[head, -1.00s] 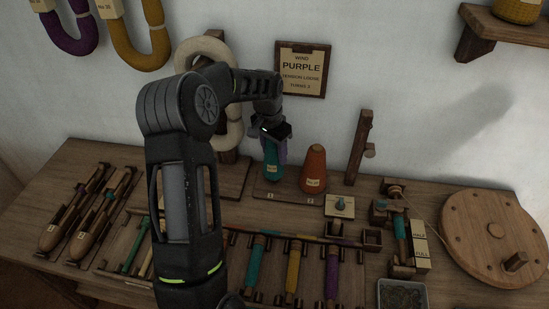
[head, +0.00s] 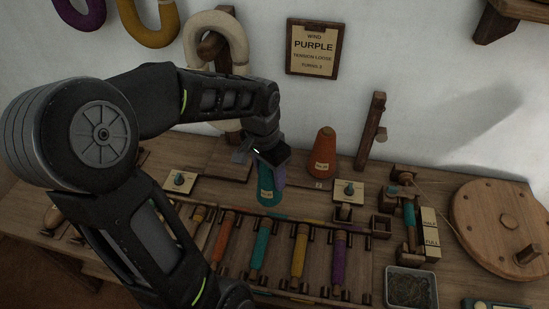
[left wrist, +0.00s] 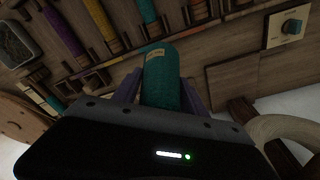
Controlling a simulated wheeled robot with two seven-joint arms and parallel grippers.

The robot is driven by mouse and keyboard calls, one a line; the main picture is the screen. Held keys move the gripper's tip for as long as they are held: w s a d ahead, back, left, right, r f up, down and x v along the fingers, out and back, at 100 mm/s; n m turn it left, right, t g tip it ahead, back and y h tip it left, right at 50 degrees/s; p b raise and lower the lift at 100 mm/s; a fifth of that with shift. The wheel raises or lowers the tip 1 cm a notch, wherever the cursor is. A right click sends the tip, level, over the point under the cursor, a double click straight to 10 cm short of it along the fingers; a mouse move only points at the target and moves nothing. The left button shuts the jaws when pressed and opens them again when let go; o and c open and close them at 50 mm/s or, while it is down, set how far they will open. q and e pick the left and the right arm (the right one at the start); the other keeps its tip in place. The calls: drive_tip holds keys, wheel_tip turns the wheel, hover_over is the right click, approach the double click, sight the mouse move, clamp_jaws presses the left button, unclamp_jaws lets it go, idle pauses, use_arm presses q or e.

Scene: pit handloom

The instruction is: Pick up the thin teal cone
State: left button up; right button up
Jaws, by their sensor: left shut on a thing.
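The thin teal cone (head: 267,194), with a pale label, is upright in the head view, in front of the orange cone's row. My left gripper (head: 272,166) is shut on its upper part from above. In the left wrist view the teal cone (left wrist: 163,82) sits between the two purplish fingers, pointing away from the camera. Its base overlaps the bobbin rack in the head view, and I cannot tell its exact height above the table. My right gripper is not in view.
The orange cone (head: 322,152) stands to the right at the back. The bobbin rack (head: 322,245) with several coloured bobbins lies in front. A wooden post (head: 370,130), a grey tray (head: 411,289) and a round wooden wheel (head: 495,220) are further right. A wall sign (head: 313,48) hangs behind.

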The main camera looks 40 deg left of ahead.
use_arm(q)
drive_tip(key=shift+s+d, duration=0.35)
drive_tip(key=shift+s, duration=0.25)
idle(0.3)
